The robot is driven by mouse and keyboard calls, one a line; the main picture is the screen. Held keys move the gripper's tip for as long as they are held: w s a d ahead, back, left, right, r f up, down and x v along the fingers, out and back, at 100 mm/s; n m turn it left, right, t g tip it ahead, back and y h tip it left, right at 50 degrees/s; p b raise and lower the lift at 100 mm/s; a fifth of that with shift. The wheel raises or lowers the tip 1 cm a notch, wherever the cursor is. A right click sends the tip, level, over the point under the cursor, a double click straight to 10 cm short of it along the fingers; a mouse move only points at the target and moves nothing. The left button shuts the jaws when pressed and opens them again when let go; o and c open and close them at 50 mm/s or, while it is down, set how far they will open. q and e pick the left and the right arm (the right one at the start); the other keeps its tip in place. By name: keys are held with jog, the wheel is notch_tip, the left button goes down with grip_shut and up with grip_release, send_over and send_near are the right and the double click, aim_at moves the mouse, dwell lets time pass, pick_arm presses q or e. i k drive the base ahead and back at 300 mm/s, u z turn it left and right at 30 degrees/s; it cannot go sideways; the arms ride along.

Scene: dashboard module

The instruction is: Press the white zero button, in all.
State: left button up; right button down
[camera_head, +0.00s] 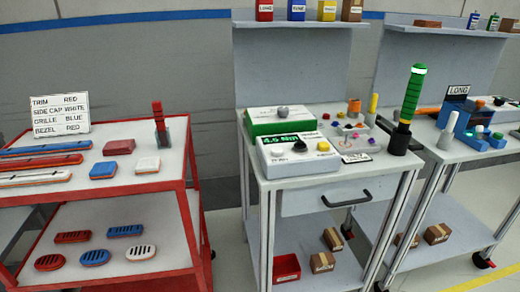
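A white box with a green display (291,139) reading about 4.5 Nm stands on the front left of the middle cart. Small print on the box's top and front is too small to read, so I cannot confirm which button is marked zero. Nothing covers either button. Neither of my grippers shows in the head view.
A green-and-white box (264,126) with a grey knob stands behind the display box. A green-handled tool (413,95) stands upright in a black holder at the cart's right.

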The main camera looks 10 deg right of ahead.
aim_at(275, 151)
jog(key=u, duration=1.45)
jog(key=i, duration=1)
jog(key=z, duration=2.1)
